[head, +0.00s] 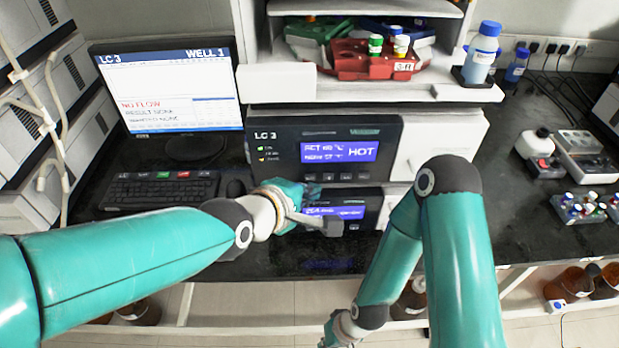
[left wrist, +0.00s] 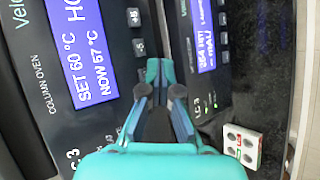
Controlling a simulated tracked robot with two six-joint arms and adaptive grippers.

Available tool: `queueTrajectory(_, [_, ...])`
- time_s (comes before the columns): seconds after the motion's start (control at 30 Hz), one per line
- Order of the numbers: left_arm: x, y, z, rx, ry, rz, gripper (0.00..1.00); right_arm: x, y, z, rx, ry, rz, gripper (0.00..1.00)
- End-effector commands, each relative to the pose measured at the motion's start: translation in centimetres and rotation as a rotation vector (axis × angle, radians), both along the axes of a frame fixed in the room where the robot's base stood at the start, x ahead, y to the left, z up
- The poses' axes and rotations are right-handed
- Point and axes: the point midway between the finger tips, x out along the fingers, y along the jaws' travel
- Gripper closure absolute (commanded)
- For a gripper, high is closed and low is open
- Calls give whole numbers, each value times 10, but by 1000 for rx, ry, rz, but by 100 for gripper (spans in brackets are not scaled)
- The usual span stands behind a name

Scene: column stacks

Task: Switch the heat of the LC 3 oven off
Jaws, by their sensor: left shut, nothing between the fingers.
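The LC 3 oven (head: 285,150) is a dark panel in the middle of the head view, with a blue display (head: 338,152) reading HOT. In the left wrist view the oven display (left wrist: 80,45) reads SET 60 °C, NOW 57 °C. Its keys include +5 (left wrist: 133,17) and -5 (left wrist: 138,47). My left gripper (head: 312,190) is shut and empty just below the oven's key row; in the left wrist view its fingertips (left wrist: 160,70) are beside the -5 key, hiding the panel behind them. I cannot tell whether they touch it. My right gripper (head: 338,340) is cut off at the bottom edge.
A second unit with a blue display (head: 340,212) sits below the oven. A monitor (head: 168,90) reading LC 3, NO FLOW and a keyboard (head: 155,190) stand left. Bottles and trays stand on the shelf (head: 440,92) above. Dark bench (head: 530,215) is partly free at right.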

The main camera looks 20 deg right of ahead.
Motion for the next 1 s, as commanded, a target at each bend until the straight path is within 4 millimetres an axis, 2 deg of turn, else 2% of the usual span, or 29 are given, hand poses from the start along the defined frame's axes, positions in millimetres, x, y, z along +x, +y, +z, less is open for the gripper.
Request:
queueTrajectory(0.17, [-4,1,2,0,1,-1,100,0,0,5,0,0,0,100])
queueTrajectory(0.4, [-26,8,4,1,1,0,100,0,0,21,0,0,0,100])
queueTrajectory(0.6, [-43,12,1,0,0,-1,100,0,0,20,0,0,0,100])
queueTrajectory(1.0, [-48,14,0,0,0,1,100,0,0,21,0,0,0,100])
